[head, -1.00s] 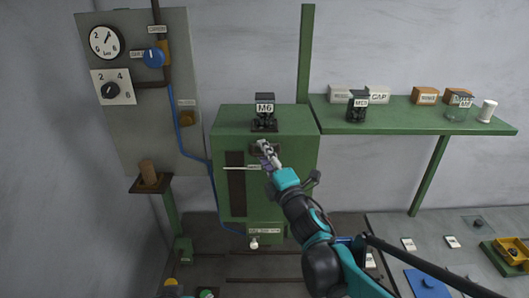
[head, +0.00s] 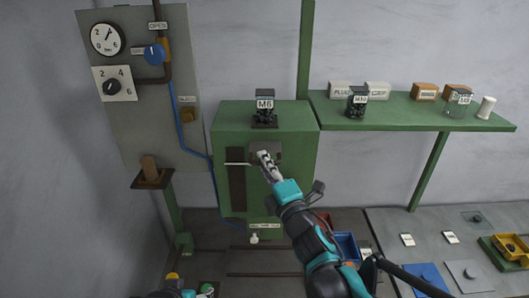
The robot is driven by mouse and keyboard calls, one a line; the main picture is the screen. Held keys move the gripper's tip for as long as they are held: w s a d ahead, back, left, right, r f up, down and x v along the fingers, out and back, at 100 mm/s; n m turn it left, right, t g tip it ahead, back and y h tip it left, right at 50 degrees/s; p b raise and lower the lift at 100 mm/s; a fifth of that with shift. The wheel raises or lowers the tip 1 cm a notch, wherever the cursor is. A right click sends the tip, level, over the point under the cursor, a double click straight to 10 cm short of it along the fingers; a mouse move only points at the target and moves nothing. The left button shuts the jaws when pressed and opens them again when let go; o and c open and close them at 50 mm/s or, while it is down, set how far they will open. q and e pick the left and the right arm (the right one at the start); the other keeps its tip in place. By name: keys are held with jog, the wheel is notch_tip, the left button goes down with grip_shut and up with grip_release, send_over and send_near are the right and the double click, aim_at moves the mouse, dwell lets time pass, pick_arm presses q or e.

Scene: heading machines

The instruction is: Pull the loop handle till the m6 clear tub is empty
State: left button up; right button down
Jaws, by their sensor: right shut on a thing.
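The M6 tub (head: 265,117) stands on top of the green cabinet (head: 290,122); dark pieces show in it below its label. My right gripper (head: 263,155) is at the upper front of the cabinet, in front of a dark plate. It is shut on what appears to be the loop handle, which the fingers mostly hide.
A green shelf (head: 405,116) on the right bears labelled boxes and tubs. A grey panel (head: 135,120) with dials and a blue knob (head: 154,52) is at left. A blue bin (head: 346,246) stands behind my right forearm. A white knob (head: 254,239) hangs below the cabinet.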

jog(key=shift+f, duration=0.1)
jog(key=c, duration=1.6)
grip_release()
jog(key=shift+s, duration=0.1)
jog(key=shift+c, duration=0.2)
jog(key=shift+o, duration=0.4)
jog(key=shift+s, duration=0.1)
jog(key=v, duration=1.2)
